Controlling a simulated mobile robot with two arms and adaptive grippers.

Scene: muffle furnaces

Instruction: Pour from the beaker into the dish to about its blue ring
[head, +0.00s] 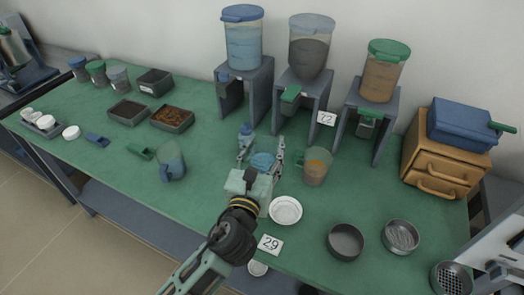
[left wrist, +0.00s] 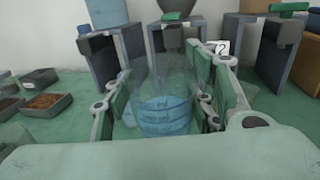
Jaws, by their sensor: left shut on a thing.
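My left gripper (head: 262,163) is shut on a clear beaker with blue contents (head: 263,161). In the left wrist view the beaker (left wrist: 165,105) stands about upright between the two fingers, its blue fill (left wrist: 165,117) in the lower part. Whether its base touches the table cannot be told. A white round dish (head: 285,210) lies on the green table just to the right of and nearer than the gripper. It looks empty, and no blue ring can be made out on it. My right gripper is not in view.
Hoppers on grey stands (head: 246,85) line the back. A jug with orange contents (head: 316,167) stands close right of the gripper; a blue-tinted jug (head: 170,160) stands left. A card marked 29 (head: 270,244) lies before the dish. Round metal pans (head: 345,242) are at right.

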